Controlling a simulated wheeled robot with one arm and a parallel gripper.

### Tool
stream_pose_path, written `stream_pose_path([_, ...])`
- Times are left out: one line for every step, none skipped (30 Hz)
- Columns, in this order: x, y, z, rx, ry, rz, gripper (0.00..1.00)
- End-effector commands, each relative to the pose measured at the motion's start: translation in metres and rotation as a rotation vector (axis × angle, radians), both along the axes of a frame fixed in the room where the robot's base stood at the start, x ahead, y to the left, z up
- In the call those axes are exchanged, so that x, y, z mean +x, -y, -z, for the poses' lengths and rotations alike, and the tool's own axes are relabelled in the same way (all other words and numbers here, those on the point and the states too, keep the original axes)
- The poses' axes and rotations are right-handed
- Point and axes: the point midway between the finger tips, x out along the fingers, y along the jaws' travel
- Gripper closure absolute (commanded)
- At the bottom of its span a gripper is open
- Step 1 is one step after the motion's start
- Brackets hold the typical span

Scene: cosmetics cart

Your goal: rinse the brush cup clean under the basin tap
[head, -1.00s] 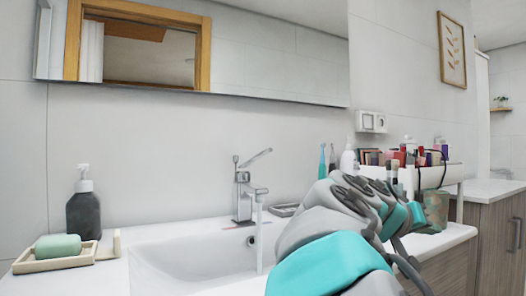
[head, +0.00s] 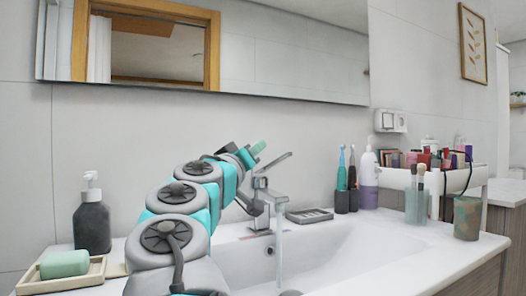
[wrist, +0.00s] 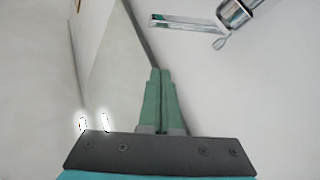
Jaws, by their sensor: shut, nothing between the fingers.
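A mottled green-brown cup (head: 467,217) stands on the counter at the right in the head view. Beside it, a clear cup (head: 417,204) holds several brushes. I cannot tell which is called the brush cup. The chrome basin tap (head: 262,205) has its lever raised, and a stream of water (head: 279,255) runs into the white basin (head: 340,252). My gripper (head: 260,147) is shut and empty, up in the air close to the tap lever. In the wrist view its green fingers (wrist: 160,100) are pressed together, with the tap (wrist: 237,12) beyond them, upper right.
A dark soap bottle (head: 92,222) and a soap dish (head: 38,280) with green soap (head: 65,263) stand at the left. Toothbrushes (head: 347,180), a pump bottle (head: 369,178) and a grey tray (head: 310,215) line the back. A filled white rack (head: 440,176) is behind the cups.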

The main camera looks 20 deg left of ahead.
Motion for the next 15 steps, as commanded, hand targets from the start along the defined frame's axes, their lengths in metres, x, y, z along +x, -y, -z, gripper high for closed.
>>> stream_pose_path([0.009,0.000,-0.002,0.001,-0.004,0.000,1.00])
stream_pose_path([0.013,0.000,-0.003,0.001,-0.006,0.000,1.00])
stream_pose_path([0.017,0.000,-0.005,0.001,-0.004,0.000,1.00])
stream_pose_path([0.020,0.001,-0.007,0.002,-0.004,-0.001,1.00])
stream_pose_path([0.023,0.001,-0.008,0.003,-0.003,-0.002,1.00])
stream_pose_path([0.028,0.001,-0.010,0.003,-0.002,-0.001,1.00])
stream_pose_path([0.032,0.001,-0.010,0.002,-0.002,0.000,1.00])
stream_pose_path([0.035,0.001,-0.011,0.001,-0.004,0.000,1.00])
stream_pose_path([0.040,0.001,-0.011,0.001,-0.006,0.000,1.00])
stream_pose_path([0.044,0.001,-0.012,0.001,-0.005,0.001,1.00])
stream_pose_path([0.047,0.001,-0.013,0.001,-0.005,0.002,1.00])
stream_pose_path([0.050,0.002,-0.015,0.002,-0.004,0.002,1.00])
stream_pose_path([0.052,0.002,-0.016,0.003,-0.003,0.001,1.00])
stream_pose_path([0.054,0.002,-0.017,0.002,-0.003,0.001,1.00])
stream_pose_path([0.057,0.002,-0.018,0.002,-0.003,0.001,1.00])
